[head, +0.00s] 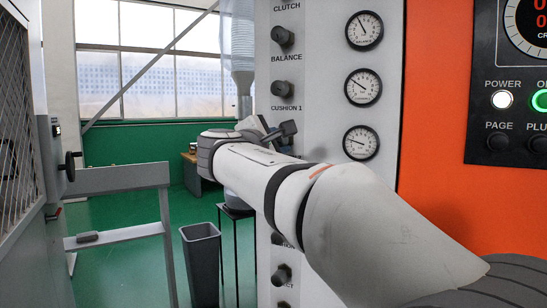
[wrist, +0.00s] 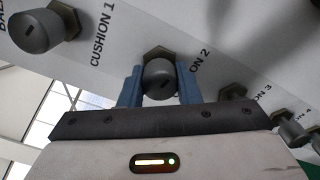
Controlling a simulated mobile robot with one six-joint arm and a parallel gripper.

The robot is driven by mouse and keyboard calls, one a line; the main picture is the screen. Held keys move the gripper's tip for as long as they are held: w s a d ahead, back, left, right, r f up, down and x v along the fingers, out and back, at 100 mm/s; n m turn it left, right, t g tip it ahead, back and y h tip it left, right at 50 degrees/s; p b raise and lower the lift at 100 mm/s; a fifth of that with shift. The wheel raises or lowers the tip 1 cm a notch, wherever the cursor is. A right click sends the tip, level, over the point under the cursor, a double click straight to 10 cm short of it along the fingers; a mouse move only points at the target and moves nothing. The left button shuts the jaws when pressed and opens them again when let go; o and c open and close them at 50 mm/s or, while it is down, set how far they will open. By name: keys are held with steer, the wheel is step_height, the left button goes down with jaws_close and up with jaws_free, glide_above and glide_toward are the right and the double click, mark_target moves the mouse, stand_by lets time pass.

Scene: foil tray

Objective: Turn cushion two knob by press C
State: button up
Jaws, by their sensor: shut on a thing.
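The cushion two knob (wrist: 157,78) is a dark grey round knob on the light panel, just before the partly hidden label ending in "2". My gripper (wrist: 158,92) has its two blue fingers on either side of this knob and is shut on it. In the head view my arm crosses in front of the panel, and I cannot make out the held knob there. Press C is seen only as this panel (head: 327,110) and the orange body (head: 440,190).
The knob above the Cushion 1 label (head: 282,88) and the knob above Balance (head: 283,37) are close by. Round gauges (head: 361,87) line the panel's right side. A grey bin (head: 201,262) and a grey rail frame (head: 118,180) stand at left, with green floor between.

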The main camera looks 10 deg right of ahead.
steer(key=shift+f+m+b, duration=0.1)
steer(key=shift+m+b, duration=0.8)
steer(key=shift+m, duration=0.2)
steer(key=o, duration=1)
steer(key=shift+v, duration=3.9)
